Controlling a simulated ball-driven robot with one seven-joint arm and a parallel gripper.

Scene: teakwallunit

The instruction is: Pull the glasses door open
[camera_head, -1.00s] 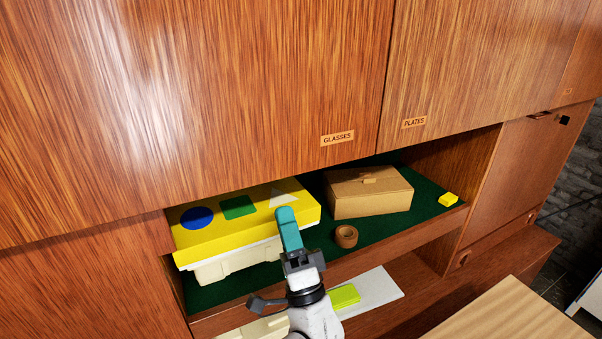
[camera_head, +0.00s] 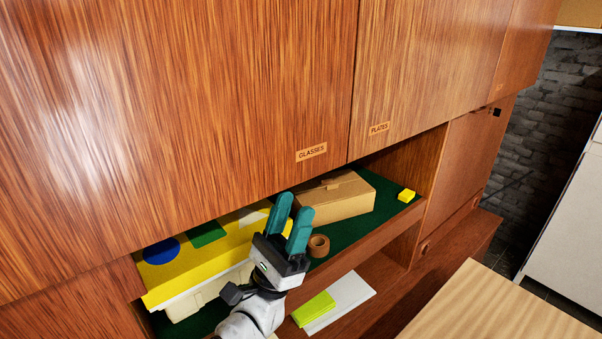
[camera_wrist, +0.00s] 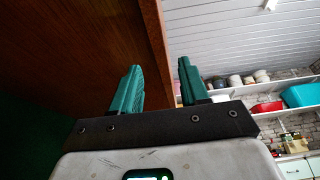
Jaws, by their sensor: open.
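The glasses door (camera_head: 200,90) is a large teak panel in the head view, with a "GLASSES" label (camera_head: 311,152) near its lower right corner. It looks closed, level with the plates door (camera_head: 430,70) on its right. My gripper (camera_head: 291,214) is open and empty, its two teal fingers pointing up. In the head view it appears below the door's bottom edge, in front of the open shelf. In the wrist view the gripper (camera_wrist: 158,85) has a dark wooden surface (camera_wrist: 80,50) behind its left finger. I cannot tell whether it touches the door.
The green-lined shelf below holds a yellow box with shapes (camera_head: 215,255), a cardboard box (camera_head: 337,197), a tape roll (camera_head: 318,245) and a small yellow block (camera_head: 406,195). A light wooden tabletop (camera_head: 490,305) stands at the lower right.

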